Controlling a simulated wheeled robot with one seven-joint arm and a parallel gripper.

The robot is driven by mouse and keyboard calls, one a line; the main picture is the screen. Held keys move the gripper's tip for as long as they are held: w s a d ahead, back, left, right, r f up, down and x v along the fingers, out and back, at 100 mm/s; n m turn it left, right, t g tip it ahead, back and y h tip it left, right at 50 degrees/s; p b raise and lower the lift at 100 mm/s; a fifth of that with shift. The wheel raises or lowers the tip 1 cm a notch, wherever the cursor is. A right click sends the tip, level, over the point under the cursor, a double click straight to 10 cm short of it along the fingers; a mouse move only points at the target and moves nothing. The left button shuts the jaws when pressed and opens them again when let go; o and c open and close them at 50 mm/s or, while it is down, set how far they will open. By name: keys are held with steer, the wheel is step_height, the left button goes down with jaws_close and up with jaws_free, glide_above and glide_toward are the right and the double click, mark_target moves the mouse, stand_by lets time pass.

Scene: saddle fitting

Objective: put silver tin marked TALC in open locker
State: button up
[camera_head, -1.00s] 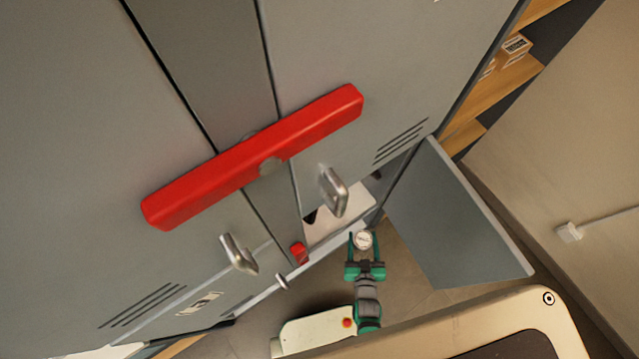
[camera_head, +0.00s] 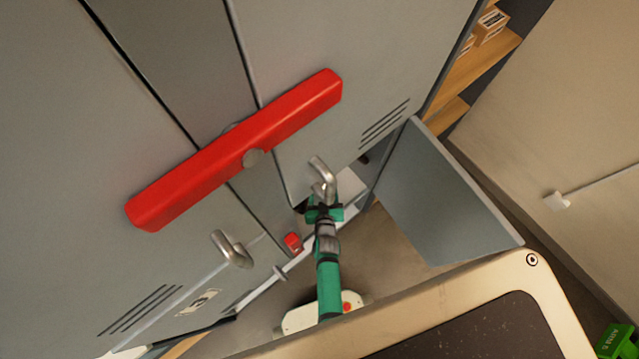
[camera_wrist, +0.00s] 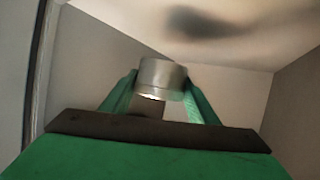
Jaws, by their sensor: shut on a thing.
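The silver tin (camera_wrist: 162,76) is between the two green fingers of my gripper (camera_wrist: 160,88) in the wrist view, and the gripper is shut on it. Its TALC mark cannot be read from here. In the head view my gripper (camera_head: 323,208) reaches into the opening of the open locker (camera_head: 352,186), a low compartment with a pale floor. The upper locker door and its handle hide the fingertips and the tin there. In the wrist view the locker's inner walls (camera_wrist: 245,95) surround the tin, which appears held clear of them.
The grey open locker door (camera_head: 440,195) stands out to the right of the opening. A red bar (camera_head: 235,150) crosses the doors above. Metal handles (camera_head: 232,249) stick out near the arm. A small red block (camera_head: 292,242) sits left of the opening.

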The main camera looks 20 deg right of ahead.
steer(key=shift+w+a, duration=0.25)
steer(key=shift+w, duration=0.65)
steer(key=shift+f, duration=1.9)
steer(key=shift+w+f, duration=0.1)
steer(key=shift+f, duration=1.45)
steer(key=shift+f, duration=0.15)
steer(key=o, duration=1.2)
steer(key=shift+c, duration=0.2)
steer(key=v, duration=0.7)
steer(key=shift+a, duration=0.15)
steer(key=shift+r, duration=0.25)
